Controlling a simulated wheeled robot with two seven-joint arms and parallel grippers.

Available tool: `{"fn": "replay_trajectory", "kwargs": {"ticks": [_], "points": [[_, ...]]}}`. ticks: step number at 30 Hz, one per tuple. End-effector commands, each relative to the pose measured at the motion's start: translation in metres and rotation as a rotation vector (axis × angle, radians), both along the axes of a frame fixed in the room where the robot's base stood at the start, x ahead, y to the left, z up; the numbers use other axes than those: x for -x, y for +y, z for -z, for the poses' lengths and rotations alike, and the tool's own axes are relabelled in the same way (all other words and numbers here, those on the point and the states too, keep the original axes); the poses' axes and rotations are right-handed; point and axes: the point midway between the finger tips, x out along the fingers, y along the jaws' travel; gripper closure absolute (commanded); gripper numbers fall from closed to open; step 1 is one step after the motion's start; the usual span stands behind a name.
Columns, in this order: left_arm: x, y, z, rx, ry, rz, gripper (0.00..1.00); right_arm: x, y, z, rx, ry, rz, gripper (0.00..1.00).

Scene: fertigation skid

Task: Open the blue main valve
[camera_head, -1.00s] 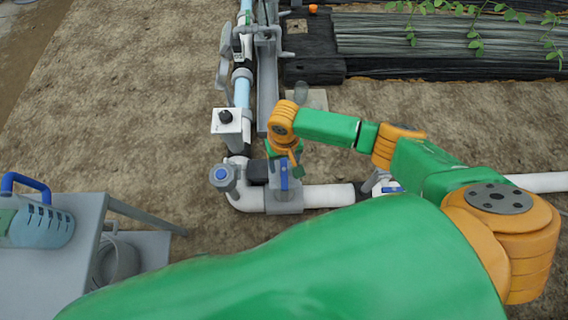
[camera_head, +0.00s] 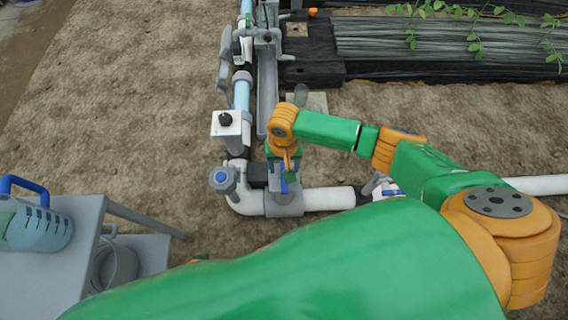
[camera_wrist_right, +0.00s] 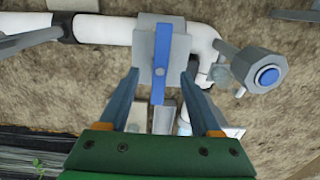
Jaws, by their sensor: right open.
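The blue main valve has a long blue lever handle (camera_wrist_right: 159,62) on a grey square body (camera_wrist_right: 146,40), set in the white pipe. In the wrist view the handle lies in line with my right gripper's fingers, across the pipe. My right gripper (camera_wrist_right: 160,78) is open, with one finger on each side of the handle's near part; I cannot tell whether they touch it. In the head view the gripper hangs over the valve body (camera_head: 284,207) and hides most of the handle (camera_head: 284,187). My left gripper is not in view.
A blue-capped grey fitting (camera_head: 221,178) stands left of the valve. A white box with a black knob (camera_head: 226,120) sits farther up the pipe. A grey table (camera_head: 75,245) with a blue-handled jug (camera_head: 38,226) is at lower left. Bare soil lies around the pipes.

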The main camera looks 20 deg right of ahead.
Motion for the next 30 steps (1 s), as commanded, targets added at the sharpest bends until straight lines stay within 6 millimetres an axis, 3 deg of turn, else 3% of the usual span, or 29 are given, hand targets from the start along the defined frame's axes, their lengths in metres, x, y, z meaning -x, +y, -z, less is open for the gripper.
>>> {"fn": "replay_trajectory", "kwargs": {"ticks": [5,15,22,23,27,30], "points": [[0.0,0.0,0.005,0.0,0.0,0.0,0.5,0.0,0.0,0.007,0.001,0.001,0.001,0.35],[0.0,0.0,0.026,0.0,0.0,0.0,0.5,0.001,0.0,0.045,0.0,0.002,0.001,0.35],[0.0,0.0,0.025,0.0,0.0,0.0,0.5,0.001,0.0,0.046,0.0,0.001,0.001,0.35],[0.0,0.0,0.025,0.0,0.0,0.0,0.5,0.001,0.0,0.046,-0.001,0.002,0.001,0.39],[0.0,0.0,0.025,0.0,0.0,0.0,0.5,0.001,0.0,0.046,0.0,0.002,0.001,0.77],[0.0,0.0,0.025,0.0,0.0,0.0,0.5,0.001,0.0,0.046,0.0,0.002,0.001,1.0]]}}
